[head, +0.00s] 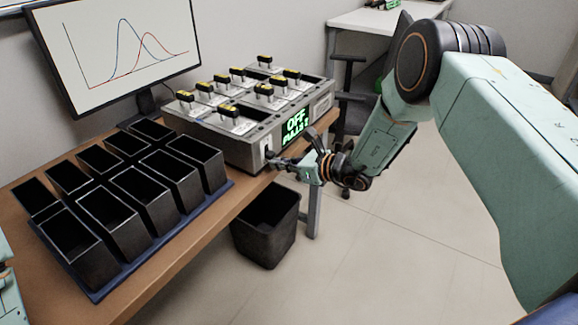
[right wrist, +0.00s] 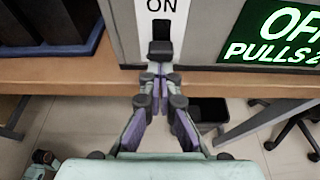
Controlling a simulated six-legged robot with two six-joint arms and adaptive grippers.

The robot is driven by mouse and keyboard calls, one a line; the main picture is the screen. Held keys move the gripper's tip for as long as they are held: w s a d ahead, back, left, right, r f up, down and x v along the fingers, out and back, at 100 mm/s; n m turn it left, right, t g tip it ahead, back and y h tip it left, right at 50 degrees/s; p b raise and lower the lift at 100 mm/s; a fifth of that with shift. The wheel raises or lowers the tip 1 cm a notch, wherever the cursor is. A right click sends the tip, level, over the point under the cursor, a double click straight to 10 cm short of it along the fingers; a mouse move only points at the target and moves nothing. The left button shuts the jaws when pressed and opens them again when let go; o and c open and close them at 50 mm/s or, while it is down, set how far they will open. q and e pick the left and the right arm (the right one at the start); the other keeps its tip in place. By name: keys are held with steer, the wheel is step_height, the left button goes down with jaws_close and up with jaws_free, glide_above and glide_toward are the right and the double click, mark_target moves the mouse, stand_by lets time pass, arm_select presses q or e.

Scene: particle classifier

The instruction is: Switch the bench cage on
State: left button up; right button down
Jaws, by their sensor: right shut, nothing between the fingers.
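The bench cage (head: 252,137) is a long grey box on the wooden bench, with yellow-and-black handled pieces on top. Its green-lit display (head: 296,125) reads OFF with a PULLS line below; the display also shows in the right wrist view (right wrist: 275,35). A white switch plate (right wrist: 147,28) marked ON has a dark slot with a black knob (right wrist: 160,48) at its lower end. My right gripper (head: 273,160) is shut and empty at the front face. In the right wrist view its fingertips are just below the knob; whether they touch it I cannot tell. My left gripper is out of view.
Several open black bins (head: 140,195) stand on a blue tray (head: 95,294) left of the cage. A monitor (head: 115,45) stands behind. A black waste bin (head: 268,228) is on the floor below the bench edge. A chair (head: 350,120) stands beyond the cage.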

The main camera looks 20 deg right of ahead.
steer(key=shift+w+a, duration=0.15)
steer(key=shift+a, duration=0.05)
